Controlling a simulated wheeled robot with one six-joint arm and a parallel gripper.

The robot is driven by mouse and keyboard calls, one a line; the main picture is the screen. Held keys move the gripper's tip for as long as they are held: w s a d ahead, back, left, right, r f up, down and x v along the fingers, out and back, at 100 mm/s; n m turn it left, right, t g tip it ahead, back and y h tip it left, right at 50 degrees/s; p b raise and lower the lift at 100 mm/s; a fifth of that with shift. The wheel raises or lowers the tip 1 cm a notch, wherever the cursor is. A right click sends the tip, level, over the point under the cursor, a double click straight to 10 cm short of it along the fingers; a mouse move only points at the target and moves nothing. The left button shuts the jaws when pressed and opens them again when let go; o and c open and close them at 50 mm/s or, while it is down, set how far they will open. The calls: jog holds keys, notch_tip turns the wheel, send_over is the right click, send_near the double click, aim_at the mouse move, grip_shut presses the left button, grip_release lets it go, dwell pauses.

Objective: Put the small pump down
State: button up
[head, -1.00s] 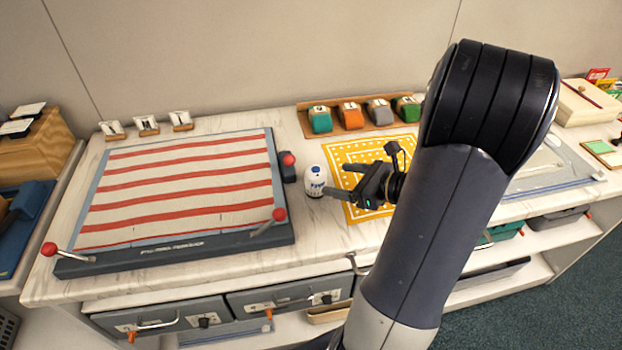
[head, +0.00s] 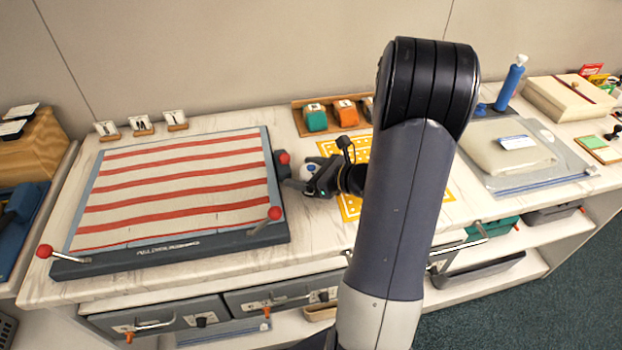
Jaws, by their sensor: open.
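A small white cylinder with blue marks, which I take to be the small pump (head: 308,168), stands on the marble counter (head: 322,235) in the head view. It is between the striped board and the yellow patterned mat (head: 352,205). My gripper (head: 298,174) is low over the counter with its jaws open, pointing left. Its fingers are at the pump and hide most of it. I cannot tell whether they touch it. My arm covers much of the mat.
The striped board (head: 180,190) with red-knobbed levers lies close left of my gripper. Coloured blocks sit in a wooden rack (head: 299,122) behind. Bare counter lies in front.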

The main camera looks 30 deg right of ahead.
jog(key=shift+c, duration=0.2)
jog(key=c, duration=1.3)
notch_tip(320, 180, up, 10)
jog(key=shift+f+p, duration=0.1)
jog(key=shift+p, duration=0.55)
jog(key=shift+r, duration=0.2)
